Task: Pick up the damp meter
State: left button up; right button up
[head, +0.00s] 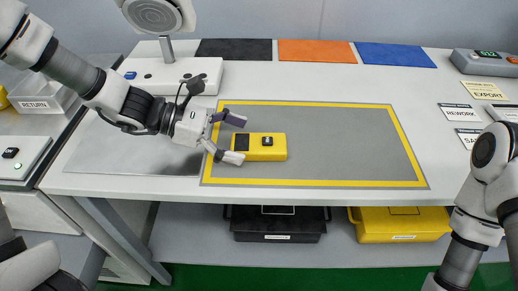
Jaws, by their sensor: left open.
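The damp meter, which I take to be the yellow box-shaped device (273,152) with a dark panel at its left end and a small dark button on top, lies on the grey mat (340,143) near its left side. My left gripper (240,139) is open at the left end of the device. One finger is behind that end and the other is in front of it. I cannot tell whether either finger touches it. My right arm shows at the right edge, but its gripper is not in view.
Black (234,49), orange (317,51) and blue (396,55) mats lie along the back. A white device (165,76) stands back left. Labels such as REWORK (461,111) lie at right. A black bin (277,229) and a yellow bin (400,224) sit below. The mat's right part is clear.

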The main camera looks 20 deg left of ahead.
aim_at(254, 142)
pick_arm(q)
jog(key=b+x, duration=0.1)
jog(key=x, duration=0.3)
jog(key=shift+w+f, duration=0.2)
jog(key=shift+d, duration=0.2)
jog(key=shift+a+r, duration=0.1)
jog(key=shift+a, duration=0.05)
jog(key=c, duration=1.3)
jog(key=shift+r, duration=0.1)
